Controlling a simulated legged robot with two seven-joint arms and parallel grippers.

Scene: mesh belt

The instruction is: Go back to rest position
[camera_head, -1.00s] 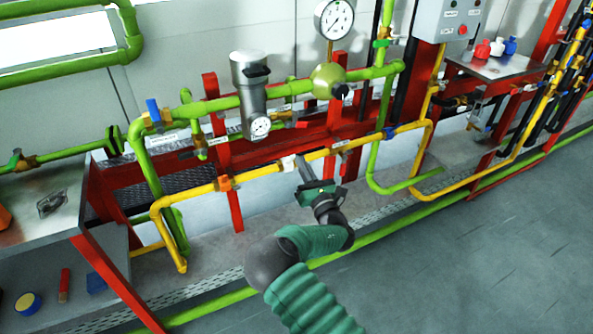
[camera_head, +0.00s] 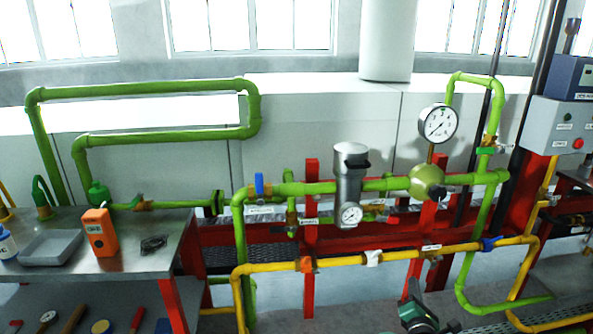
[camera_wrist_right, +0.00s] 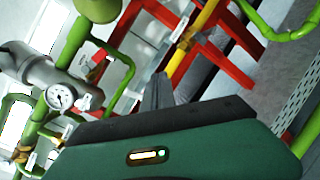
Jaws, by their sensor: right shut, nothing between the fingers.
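My right gripper (camera_head: 413,289) shows at the bottom edge of the head view, in front of and below the yellow pipe. It is shut and empty. In the right wrist view its dark fingers (camera_wrist_right: 158,92) are together, pointing toward the pipework, with nothing between them. The fingers appear apart from the pipes. Most of my right arm is below the head view. My left gripper is in neither view now.
Yellow pipe (camera_head: 335,261) and green pipes (camera_head: 330,187) run along a red frame (camera_head: 311,225). A gauge (camera_head: 438,123) stands above. A metal table (camera_head: 120,262) at left holds an orange device (camera_head: 99,232) and a grey tray (camera_head: 50,247). A control box (camera_head: 563,127) is at right.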

